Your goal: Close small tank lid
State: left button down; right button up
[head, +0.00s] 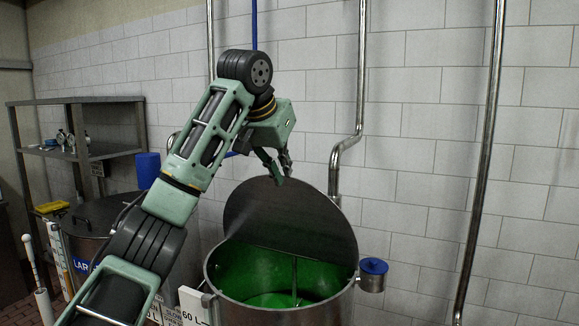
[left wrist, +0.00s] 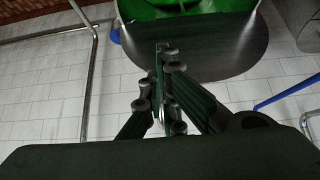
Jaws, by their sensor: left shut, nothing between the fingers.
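The small tank (head: 285,300) stands at the lower middle of the head view, with green liquid inside. Its round dark lid (head: 290,217) is raised and leans back toward the wall, so the tank is open. My left gripper (head: 283,175) is shut and empty at the upper edge of the lid; I cannot tell whether it touches. In the left wrist view the gripper (left wrist: 165,55) points at the grey lid (left wrist: 215,50), with the green tank inside (left wrist: 180,8) beyond it. My right gripper is not in view.
A larger tank (head: 85,220) with a dark top stands at the left, partly behind my left arm. A metal shelf (head: 85,150) is behind it. Steel pipes (head: 485,150) run up the tiled wall. A blue-capped fitting (head: 373,272) sticks out at the small tank's right side.

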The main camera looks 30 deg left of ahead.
aim_at(295, 218)
jog(key=i+j, duration=0.65)
jog(key=i, duration=0.15)
